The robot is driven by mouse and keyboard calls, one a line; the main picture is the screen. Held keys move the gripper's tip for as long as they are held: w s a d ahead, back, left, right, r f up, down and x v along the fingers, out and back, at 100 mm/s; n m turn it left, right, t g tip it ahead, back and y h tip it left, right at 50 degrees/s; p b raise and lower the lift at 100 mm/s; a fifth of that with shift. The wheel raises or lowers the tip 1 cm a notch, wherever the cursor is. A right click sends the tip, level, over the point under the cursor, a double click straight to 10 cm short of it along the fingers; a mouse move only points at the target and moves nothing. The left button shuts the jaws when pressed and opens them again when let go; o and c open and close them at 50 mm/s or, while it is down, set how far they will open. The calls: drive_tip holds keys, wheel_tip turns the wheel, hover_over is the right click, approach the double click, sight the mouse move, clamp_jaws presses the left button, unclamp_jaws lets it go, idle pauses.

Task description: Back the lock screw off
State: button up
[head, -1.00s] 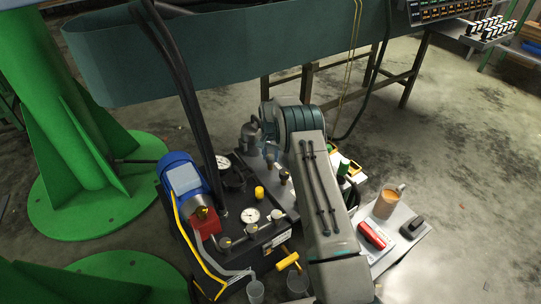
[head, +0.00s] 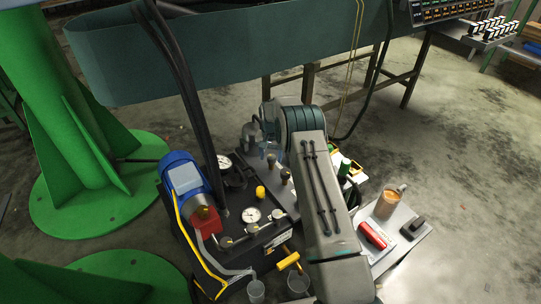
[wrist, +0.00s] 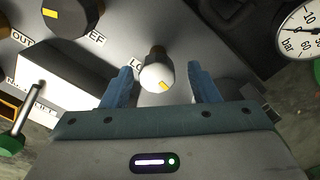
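The lock screw is a round pale knob (wrist: 157,76) with a yellow mark and a dark brass neck, on the grey panel in the wrist view. A partly hidden label starting "LO" is beside it. My gripper (wrist: 160,88) has two blue fingers, spread apart, one on each side of the knob. A gap shows between each finger and the knob. In the head view my gripper (head: 268,149) is small and partly hidden by my arm, over the back of the hydraulic unit (head: 262,236).
In the wrist view a black knob (wrist: 70,14) is at the upper left, a pressure gauge (wrist: 303,30) at the upper right and a green-tipped lever (wrist: 20,125) at the left. A side table with a mug (head: 388,201) and a red object (head: 372,235) stands right of my arm.

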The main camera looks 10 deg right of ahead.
sight(271, 156)
drive_tip(key=shift+d+r, duration=0.1)
drive_tip(key=shift+d, duration=0.1)
drive_tip(key=shift+w+r, duration=0.1)
drive_tip(key=shift+r, duration=0.2)
wheel_tip(271, 156, up, 13)
drive_tip(key=p, duration=0.3)
drive_tip(key=shift+p, duration=0.3)
drive_tip(key=shift+a, duration=0.1)
